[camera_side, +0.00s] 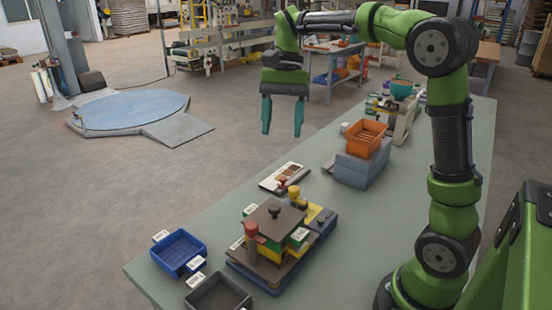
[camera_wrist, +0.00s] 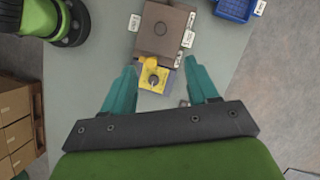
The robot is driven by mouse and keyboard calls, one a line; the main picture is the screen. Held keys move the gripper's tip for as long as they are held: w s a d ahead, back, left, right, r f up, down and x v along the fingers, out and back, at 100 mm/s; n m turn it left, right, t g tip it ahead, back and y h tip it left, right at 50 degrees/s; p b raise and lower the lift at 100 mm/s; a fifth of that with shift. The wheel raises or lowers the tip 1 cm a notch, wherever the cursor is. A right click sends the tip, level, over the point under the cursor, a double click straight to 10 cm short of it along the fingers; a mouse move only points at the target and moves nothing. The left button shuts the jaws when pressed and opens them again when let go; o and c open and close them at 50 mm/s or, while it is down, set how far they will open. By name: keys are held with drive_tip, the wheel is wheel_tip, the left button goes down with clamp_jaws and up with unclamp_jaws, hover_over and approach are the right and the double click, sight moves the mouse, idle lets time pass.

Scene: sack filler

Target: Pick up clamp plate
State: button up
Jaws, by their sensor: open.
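What looks like the clamp plate (camera_side: 268,222), a flat brown plate with a dark round knob (camera_side: 275,211), lies on top of the fixture (camera_side: 283,275) on the table. It also shows in the wrist view as a brown square (camera_wrist: 172,42), beyond my fingers at the top. My gripper (camera_side: 282,131) is open and empty, high above the table with its fingers pointing down. In the wrist view my gripper (camera_wrist: 160,70) has a yellow part (camera_wrist: 152,78) of the fixture showing between its teal fingers. The plate's underside is hidden.
A red-topped post (camera_side: 251,230) and a yellow knob (camera_side: 294,193) stand close to the plate. A blue bin (camera_side: 180,252) and a dark bin (camera_side: 217,294) sit at the near left. An orange bin (camera_side: 363,139) on a grey box is farther back. Bare table lies right of the fixture.

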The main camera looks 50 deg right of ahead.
sight(274, 208)
drive_tip(key=x, duration=1.6)
drive_tip(key=shift+s+a+f, duration=0.15)
drive_tip(key=shift+a+f, duration=0.1)
drive_tip(key=shift+a, duration=0.2)
drive_tip(key=shift+c, duration=0.2)
clamp_jaws()
